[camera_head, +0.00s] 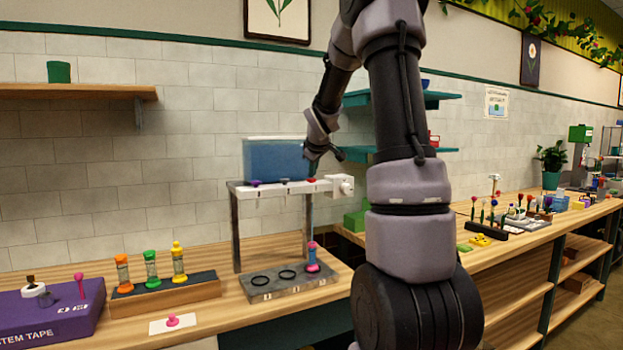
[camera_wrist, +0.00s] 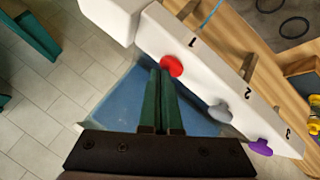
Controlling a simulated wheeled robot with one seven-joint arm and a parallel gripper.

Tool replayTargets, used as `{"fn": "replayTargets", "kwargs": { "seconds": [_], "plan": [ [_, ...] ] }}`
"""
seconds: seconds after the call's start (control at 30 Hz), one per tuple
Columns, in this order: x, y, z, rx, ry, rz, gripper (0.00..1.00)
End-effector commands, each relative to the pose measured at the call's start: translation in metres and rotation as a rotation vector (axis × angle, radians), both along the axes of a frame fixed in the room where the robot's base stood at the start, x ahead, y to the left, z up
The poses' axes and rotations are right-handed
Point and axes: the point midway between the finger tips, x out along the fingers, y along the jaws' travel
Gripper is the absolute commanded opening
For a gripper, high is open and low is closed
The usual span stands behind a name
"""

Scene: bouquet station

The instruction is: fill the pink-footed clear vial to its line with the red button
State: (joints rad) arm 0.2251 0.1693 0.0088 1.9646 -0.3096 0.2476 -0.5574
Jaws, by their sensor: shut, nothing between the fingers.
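A white dispenser bar (camera_wrist: 195,75) carries a red button (camera_wrist: 171,66) by the number 1, a grey one by 2 and a purple one by 3. My gripper (camera_wrist: 160,72) is shut and empty, its green fingertips right at the red button; I cannot tell whether they touch it. In the head view, the red button (camera_head: 311,180) is under the dark end of my arm. The pink-footed vial (camera_head: 312,257) stands upright on the stand's grey base, below the bar's right end. A thin blue line runs down above it. Its fill line is too small to make out.
A blue tank (camera_head: 277,160) sits on the stand behind the buttons. Two empty dark rings lie on the grey base (camera_head: 262,292). Left are a rack (camera_head: 165,297) of orange, green and yellow capped vials and a purple box (camera_head: 45,315). A pink knob (camera_head: 172,320) rests on a white card.

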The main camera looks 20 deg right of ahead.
Motion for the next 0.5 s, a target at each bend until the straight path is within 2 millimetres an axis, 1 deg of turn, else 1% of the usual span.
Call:
{"fn": "replayTargets", "kwargs": {
  "seconds": [0.33, 0.5],
  "plan": [
    [-0.0003, -0.0002, -0.0008, 0.0, 0.002, -0.001, 0.0],
    [0.0, -0.0003, 0.0052, 0.0, 0.001, -0.001, 0.0]
  ]
}}
